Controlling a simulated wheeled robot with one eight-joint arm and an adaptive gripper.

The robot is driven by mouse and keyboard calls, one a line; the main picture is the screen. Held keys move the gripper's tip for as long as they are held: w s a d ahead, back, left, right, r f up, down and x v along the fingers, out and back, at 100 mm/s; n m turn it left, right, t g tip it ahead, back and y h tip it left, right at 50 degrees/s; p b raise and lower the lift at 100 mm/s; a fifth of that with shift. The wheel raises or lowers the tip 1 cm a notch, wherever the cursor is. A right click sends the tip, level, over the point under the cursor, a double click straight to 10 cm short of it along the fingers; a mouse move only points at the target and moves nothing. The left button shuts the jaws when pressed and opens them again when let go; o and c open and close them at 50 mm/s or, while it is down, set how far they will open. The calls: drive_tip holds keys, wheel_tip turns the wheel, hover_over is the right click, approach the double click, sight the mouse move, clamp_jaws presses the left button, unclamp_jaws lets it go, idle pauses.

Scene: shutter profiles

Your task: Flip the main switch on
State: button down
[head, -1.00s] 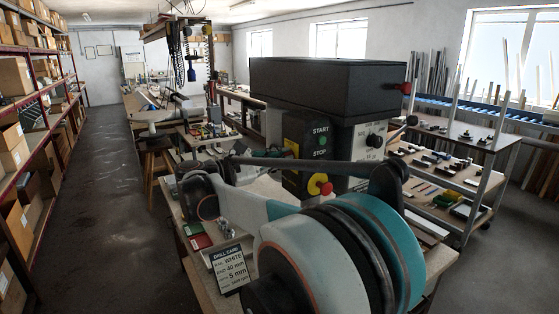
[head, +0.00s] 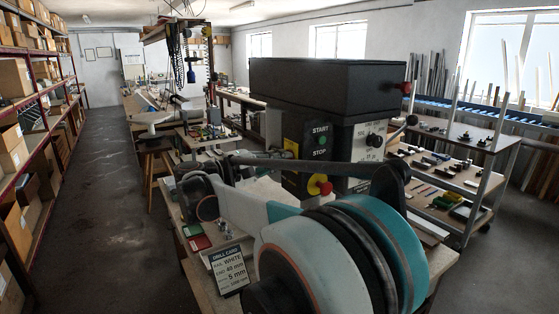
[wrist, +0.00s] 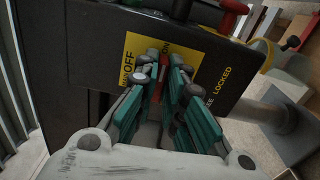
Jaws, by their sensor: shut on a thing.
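The drill press (head: 325,85) stands on the bench with a dark head and a front panel marked START and STOP. A yellow plate (head: 291,148) shows on its left side. In the wrist view, this yellow plate (wrist: 136,48) reads OFF and ON on the dark housing. My gripper (wrist: 164,64) has its teal fingers over the plate, closed around a narrow red part, apparently the main switch handle (wrist: 164,75). The fingers hide most of the switch, so its position cannot be told.
A red mushroom stop button (head: 320,185) projects from the front panel. A drill card (head: 229,269) stands at the bench's front left. A wheeled shelf (head: 455,175) with small parts is to the right. The aisle floor (head: 105,190) at left is clear.

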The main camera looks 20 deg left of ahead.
drive_tip(key=shift+f+m, duration=0.1)
drive_tip(key=shift+m, duration=0.2)
idle(0.4)
drive_tip(key=c, duration=1.7)
unclamp_jaws()
drive_tip(key=v, duration=1.2)
drive_tip(key=shift+a, duration=0.1)
